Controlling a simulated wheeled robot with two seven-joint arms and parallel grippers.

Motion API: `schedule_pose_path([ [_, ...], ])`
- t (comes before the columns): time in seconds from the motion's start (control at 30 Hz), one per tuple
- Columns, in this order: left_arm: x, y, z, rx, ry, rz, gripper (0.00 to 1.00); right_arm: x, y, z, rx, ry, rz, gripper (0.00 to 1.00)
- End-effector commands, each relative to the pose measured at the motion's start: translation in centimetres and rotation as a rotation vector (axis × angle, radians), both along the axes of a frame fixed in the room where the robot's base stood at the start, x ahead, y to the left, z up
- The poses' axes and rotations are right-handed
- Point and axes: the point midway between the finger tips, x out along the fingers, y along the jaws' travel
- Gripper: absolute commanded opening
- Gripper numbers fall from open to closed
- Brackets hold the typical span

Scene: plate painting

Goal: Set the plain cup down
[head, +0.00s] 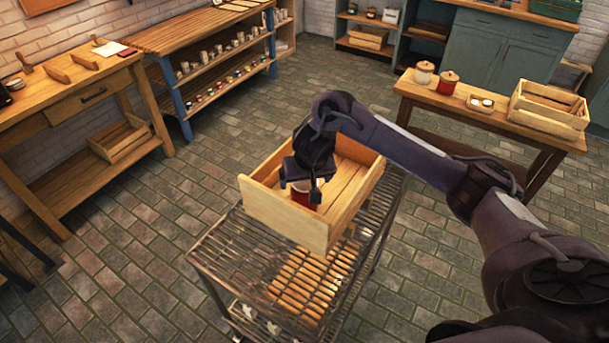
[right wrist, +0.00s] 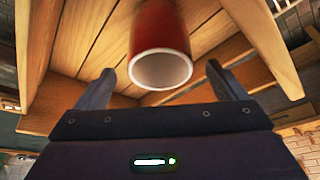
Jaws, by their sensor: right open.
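The plain cup (right wrist: 160,28) is red outside with a pale inside, and its open mouth faces the camera in the right wrist view. In the head view it shows as a small red patch (head: 302,196) inside the wooden crate (head: 285,214), near the crate's front wall. My right gripper (head: 304,188) is above the cup, within the crate. In the right wrist view its two fingers stand wide apart, one on each side of the cup's mouth, with gaps between. The cup's base is hidden. My left gripper is not in view.
The crate stands on a slatted metal cart (head: 225,255). Its floor right of the cup looks bare. A wooden table (head: 480,118) with two lidded jars and another crate (head: 548,118) is behind at right. Shelves of cups and a workbench (head: 60,102) line the left.

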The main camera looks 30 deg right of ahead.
Motion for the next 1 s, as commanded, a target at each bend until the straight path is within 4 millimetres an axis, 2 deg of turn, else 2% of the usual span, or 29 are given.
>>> schedule_pose_path([
  [0.03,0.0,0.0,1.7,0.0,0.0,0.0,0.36,-0.3,0.0,2.0,-0.004,-0.004,0.002,0.92],
  [0.2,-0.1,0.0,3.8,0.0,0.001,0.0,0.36,-1.5,0.4,4.6,-0.004,-0.002,0.002,0.92],
  [0.33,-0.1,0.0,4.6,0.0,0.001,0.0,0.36,-2.1,0.6,5.8,-0.002,-0.003,0.001,0.92],
  [1.0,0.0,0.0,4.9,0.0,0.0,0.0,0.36,-2.5,0.7,6.1,0.0,0.001,0.0,0.92],
])
